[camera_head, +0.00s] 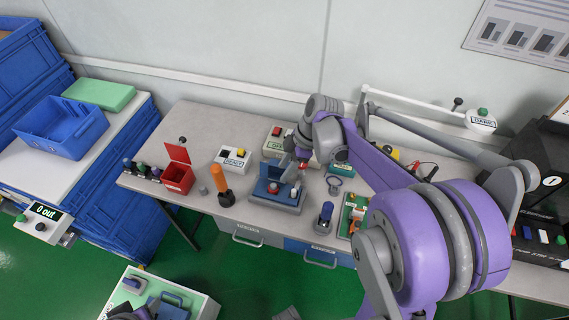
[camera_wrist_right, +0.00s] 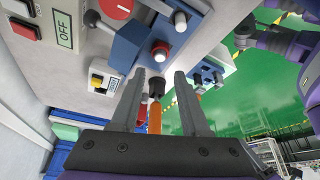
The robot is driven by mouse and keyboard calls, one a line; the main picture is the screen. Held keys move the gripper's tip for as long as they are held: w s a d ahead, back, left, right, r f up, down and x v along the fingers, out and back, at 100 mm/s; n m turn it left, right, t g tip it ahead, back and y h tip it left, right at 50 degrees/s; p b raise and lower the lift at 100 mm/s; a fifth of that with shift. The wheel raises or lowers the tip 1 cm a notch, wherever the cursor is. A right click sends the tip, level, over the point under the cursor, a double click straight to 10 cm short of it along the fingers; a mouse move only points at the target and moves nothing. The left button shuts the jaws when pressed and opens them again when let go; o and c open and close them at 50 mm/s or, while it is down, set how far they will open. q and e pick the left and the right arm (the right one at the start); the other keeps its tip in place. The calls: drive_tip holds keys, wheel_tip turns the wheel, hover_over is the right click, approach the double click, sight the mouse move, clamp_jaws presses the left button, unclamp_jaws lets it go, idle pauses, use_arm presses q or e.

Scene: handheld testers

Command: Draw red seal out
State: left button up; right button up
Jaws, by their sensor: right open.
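A blue tester (camera_head: 268,171) on a grey base stands mid-bench in the head view. A small round red piece (camera_head: 272,188), which looks like the red seal, sits on its front. In the right wrist view the blue tester (camera_wrist_right: 127,48) is beyond my fingertips, and a red-faced round piece (camera_wrist_right: 160,50) shows on it. My right gripper (camera_head: 297,167) is over the tester's right side. Its fingers (camera_wrist_right: 163,82) are apart with nothing gripped between them.
An orange-handled tool (camera_head: 221,182) stands left of the tester, with an open red box (camera_head: 178,176) farther left. A white switch box (camera_head: 234,158) and an OFF box (camera_head: 278,140) are behind. A dark-topped blue item (camera_head: 325,214) stands at the front right.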

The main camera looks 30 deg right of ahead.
sight(273, 185)
drive_tip(key=x, duration=0.8)
drive_tip(key=shift+w+a+f+b, duration=0.1)
drive_tip(key=shift+a+f+b, duration=0.1)
drive_tip(key=shift+b, duration=0.2)
clamp_jaws()
idle(1.2)
